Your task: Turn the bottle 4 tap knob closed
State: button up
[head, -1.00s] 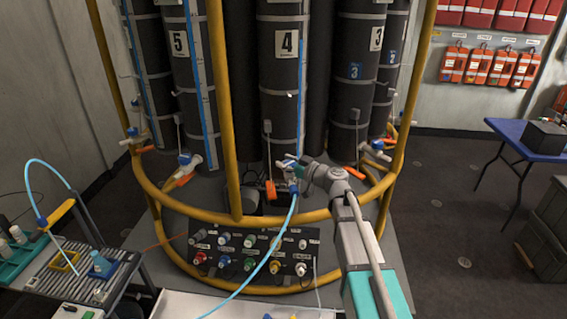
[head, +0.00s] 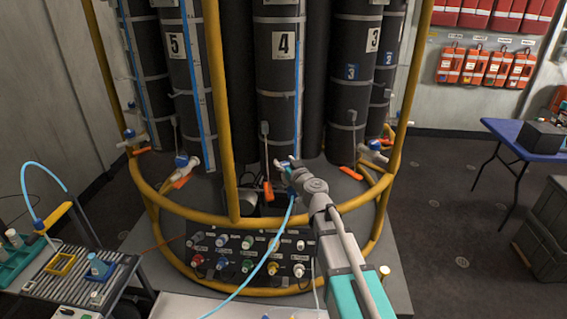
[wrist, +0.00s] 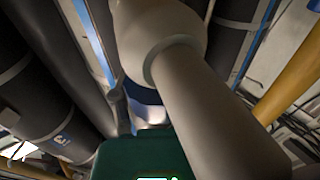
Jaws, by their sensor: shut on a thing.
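Bottle 4 (head: 280,95) is a tall dark cylinder with a white "4" label, standing in the middle of the rack in the head view. Its tap is at the foot of the bottle, mostly hidden behind my gripper. My gripper (head: 283,167) is shut on the tap knob there; the knob's handle and its exact angle are too small and covered to make out. A light blue hose (head: 277,243) runs down from the tap area. The wrist view is mostly filled by a pale rounded arm part and a dark green part, so the grip does not show clearly.
A yellow tubular frame (head: 226,110) rings the bottles, with an upright left of bottle 4. An orange-handled tap (head: 183,172) sits at bottle 5 (head: 187,95). A black connector panel (head: 250,258) lies below. A blue table (head: 515,135) stands at the right.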

jog(key=o, duration=0.9)
jog(key=shift+s, duration=0.1)
jog(key=v, duration=1.1)
jog(key=shift+s+d, duration=0.3)
